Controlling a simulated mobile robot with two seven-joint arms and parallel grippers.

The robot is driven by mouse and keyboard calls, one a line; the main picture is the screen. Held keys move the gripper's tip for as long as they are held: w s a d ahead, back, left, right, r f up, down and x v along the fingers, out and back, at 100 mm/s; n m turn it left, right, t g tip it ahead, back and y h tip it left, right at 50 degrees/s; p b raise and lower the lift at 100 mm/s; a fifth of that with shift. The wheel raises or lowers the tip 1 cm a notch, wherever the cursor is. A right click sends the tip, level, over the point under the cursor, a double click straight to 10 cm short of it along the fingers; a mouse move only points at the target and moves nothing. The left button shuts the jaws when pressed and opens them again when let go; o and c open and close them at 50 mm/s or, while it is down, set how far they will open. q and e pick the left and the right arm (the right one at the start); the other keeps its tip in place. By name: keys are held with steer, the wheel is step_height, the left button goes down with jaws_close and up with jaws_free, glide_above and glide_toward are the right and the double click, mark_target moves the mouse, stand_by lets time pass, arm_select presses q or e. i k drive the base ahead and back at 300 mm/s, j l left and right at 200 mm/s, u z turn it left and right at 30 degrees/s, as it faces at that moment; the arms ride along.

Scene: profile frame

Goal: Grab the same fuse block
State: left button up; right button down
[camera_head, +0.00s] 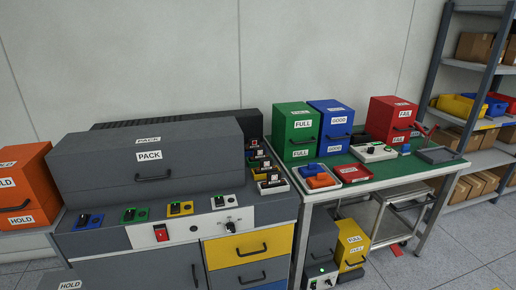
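No gripper of mine shows in the head view. I cannot tell for sure which item is the fuse block. Several small dark modules with coloured parts (264,168) stand in a column at the console's right end.
A large grey PACK box (150,178) fills the console's back. An orange HOLD box (22,192) stands at the left. Green FULL (295,131), blue GOOD (333,126) and red FAIL (390,118) boxes stand on the bench. Shelving is at the right; floor is open at lower right.

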mark_target(253, 143)
steer(key=i+l+z, duration=0.1)
steer(key=l, duration=0.4)
steer(key=i+l+z, duration=0.1)
steer(key=i+l, duration=0.2)
steer(key=l, duration=0.15)
steer(key=i+l, duration=0.2)
steer(key=l, duration=0.25)
steer(key=i+l+z, duration=0.15)
steer(key=l, duration=0.3)
steer(key=i+l+z, duration=0.1)
steer(key=i+l, duration=0.2)
steer(key=l, duration=0.1)
